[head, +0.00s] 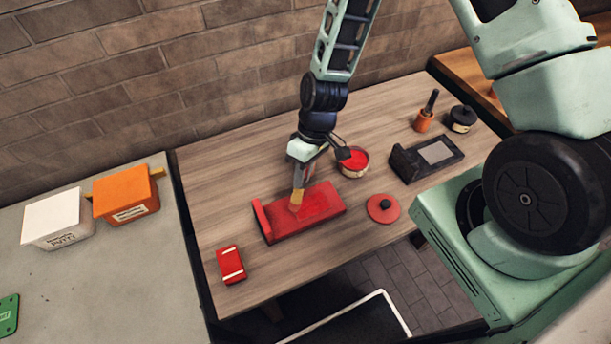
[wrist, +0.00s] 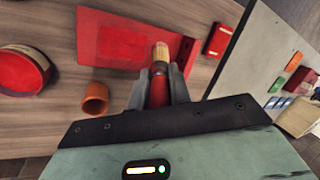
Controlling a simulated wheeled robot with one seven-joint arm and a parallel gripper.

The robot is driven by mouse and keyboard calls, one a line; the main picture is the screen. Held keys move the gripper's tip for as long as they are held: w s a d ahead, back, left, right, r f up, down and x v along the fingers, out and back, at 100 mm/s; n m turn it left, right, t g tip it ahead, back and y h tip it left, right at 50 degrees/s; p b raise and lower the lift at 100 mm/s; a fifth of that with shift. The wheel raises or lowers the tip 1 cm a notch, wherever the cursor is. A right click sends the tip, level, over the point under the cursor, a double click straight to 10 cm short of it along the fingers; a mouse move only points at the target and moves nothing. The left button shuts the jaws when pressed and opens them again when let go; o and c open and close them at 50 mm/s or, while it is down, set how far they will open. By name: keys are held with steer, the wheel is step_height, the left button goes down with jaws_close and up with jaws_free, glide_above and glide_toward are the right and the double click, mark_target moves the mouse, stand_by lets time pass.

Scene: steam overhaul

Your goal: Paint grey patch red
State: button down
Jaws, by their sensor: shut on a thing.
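My gripper (head: 303,160) is shut on a paintbrush (wrist: 160,72) with a red handle and pale bristles. The brush points down over a red plate (head: 275,228), which has a raised lip at its left end in the head view. The bristles (head: 297,197) are at the plate's surface; I cannot tell whether they touch. A rectangular patch (wrist: 125,43) on the plate looks red, slightly different in shade from its surround. An open tin of red paint (head: 353,161) stands behind the plate; it also shows in the wrist view (wrist: 22,72). A black plate (head: 407,166) bears a grey patch (head: 437,152).
A red lid with a black knob (head: 383,208) and a red block with pale bands (head: 231,265) lie nearby. An orange cup (wrist: 95,98) stands near the gripper. Bins occupy the left counter.

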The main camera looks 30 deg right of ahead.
steer(key=shift+r+p, duration=0.8)
steer(key=shift+r, duration=0.6)
steer(key=shift+f, duration=0.1)
